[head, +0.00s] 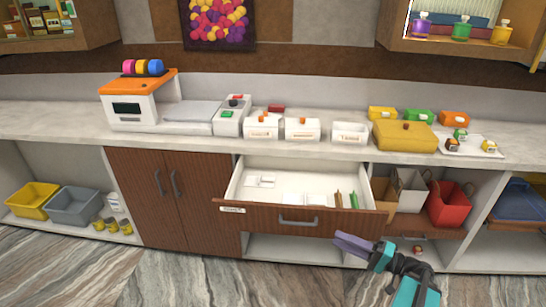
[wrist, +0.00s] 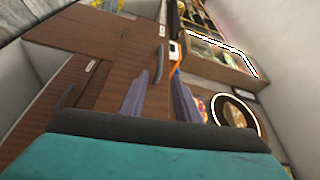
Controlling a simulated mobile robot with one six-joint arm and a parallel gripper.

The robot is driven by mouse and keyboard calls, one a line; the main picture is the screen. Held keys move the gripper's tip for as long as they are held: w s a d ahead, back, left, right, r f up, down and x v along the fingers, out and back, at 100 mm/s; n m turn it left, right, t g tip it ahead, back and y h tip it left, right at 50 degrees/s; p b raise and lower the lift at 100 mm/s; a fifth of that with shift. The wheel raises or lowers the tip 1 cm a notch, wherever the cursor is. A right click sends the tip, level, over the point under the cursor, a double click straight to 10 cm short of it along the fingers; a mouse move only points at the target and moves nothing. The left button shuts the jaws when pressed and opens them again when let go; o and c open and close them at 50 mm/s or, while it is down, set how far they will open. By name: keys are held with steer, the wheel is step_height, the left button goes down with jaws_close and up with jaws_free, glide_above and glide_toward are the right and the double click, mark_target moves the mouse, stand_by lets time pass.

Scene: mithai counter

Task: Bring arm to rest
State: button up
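My arm reaches in at the lower right of the head view, with its teal and dark grey links bent. My gripper (head: 350,245) is in front of the open drawer, near its right front corner, and points left. In the wrist view the two purple fingers of my gripper (wrist: 160,82) stand apart with nothing between them. The open drawer (head: 260,215) has a brown front and a white inside. It holds white pieces and several green and brown sticks. Whether my gripper touches the drawer front cannot be told, but it appears apart from it.
The counter (head: 60,120) carries an orange-topped machine (head: 135,105), white boxes, a yellow box (head: 405,135) and a small tray (head: 470,148). Below are a red bin (head: 448,205) and a blue crate (head: 520,200). The marbled floor (head: 190,275) in front is clear.

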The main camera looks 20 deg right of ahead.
steer(key=w+a+f+n+g+y, duration=0.1)
steer(key=w+a+f+g+y, duration=0.15)
steer(key=a, duration=0.65)
steer(key=w+a+f+n+g+y, duration=0.1)
steer(key=a+f+n+g, duration=0.15)
steer(key=a, duration=0.65)
steer(key=s+a+f+n+g+h, duration=0.1)
steer(key=s+a+f+g, duration=0.4)
steer(key=a, duration=0.3)
steer(key=s+a+f+n+g+h, duration=0.1)
steer(key=s+a+f+g, duration=0.3)
steer(key=a+f, duration=0.4)
steer(key=s+a+f+n+g+h, duration=0.2)
steer(key=s+f+g+h, duration=0.45)
steer(key=s+f, duration=0.55)
steer(key=s+d+f+t+h, duration=0.1)
steer(key=d+f+h, duration=0.6)
steer(key=d, duration=0.5)
steer(key=shift+s+f+h, duration=0.15)
steer(key=shift+s+h, duration=0.15)
steer(key=shift+h, duration=0.2)
